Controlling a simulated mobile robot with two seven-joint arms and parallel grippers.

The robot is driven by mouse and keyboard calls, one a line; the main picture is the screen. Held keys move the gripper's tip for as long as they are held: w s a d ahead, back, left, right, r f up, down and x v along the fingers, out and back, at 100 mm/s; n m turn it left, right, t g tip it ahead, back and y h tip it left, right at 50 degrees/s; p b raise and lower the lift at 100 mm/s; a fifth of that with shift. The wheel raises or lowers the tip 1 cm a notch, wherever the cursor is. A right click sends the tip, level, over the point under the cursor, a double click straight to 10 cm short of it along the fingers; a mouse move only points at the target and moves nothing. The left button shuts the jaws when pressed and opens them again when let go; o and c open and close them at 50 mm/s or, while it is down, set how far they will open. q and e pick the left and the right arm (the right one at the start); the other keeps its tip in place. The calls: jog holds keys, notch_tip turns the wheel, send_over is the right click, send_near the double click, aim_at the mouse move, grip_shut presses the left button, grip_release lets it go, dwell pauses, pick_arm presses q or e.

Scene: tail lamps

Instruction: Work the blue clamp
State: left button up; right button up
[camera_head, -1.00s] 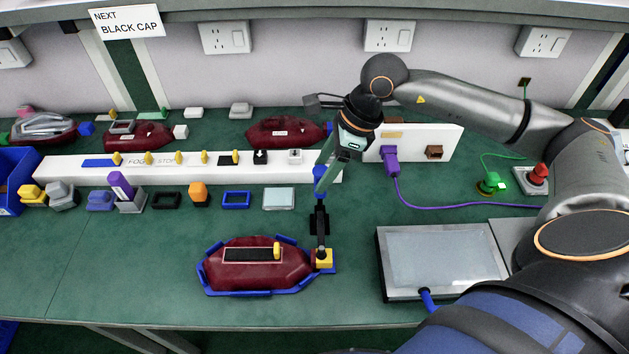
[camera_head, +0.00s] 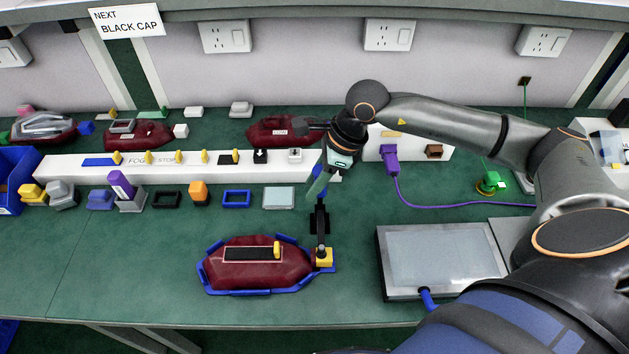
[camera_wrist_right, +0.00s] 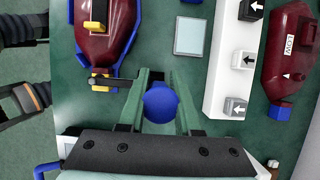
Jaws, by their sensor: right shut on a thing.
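The clamp (camera_head: 320,222) stands at the right end of the blue holder (camera_head: 209,278), its black lever upright above a yellow block (camera_head: 324,257). In the right wrist view its round blue knob (camera_wrist_right: 160,102) sits between the green fingers. My right gripper (camera_head: 317,190) is shut on this knob from above; the fingers largely hide it in the head view. A dark red lamp (camera_head: 290,268) lies in the holder with a black strip and a yellow piece on top; it also shows in the right wrist view (camera_wrist_right: 118,38). My left gripper is not in view.
A white rail (camera_head: 220,173) with caps and yellow pieces runs behind the holder. Loose parts stand before it. A grey-framed screen (camera_head: 440,262) lies to the right. A purple plug (camera_head: 391,162) trails its cable rightward. The table left of the holder is clear.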

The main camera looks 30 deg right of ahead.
grip_shut()
dwell(0.9)
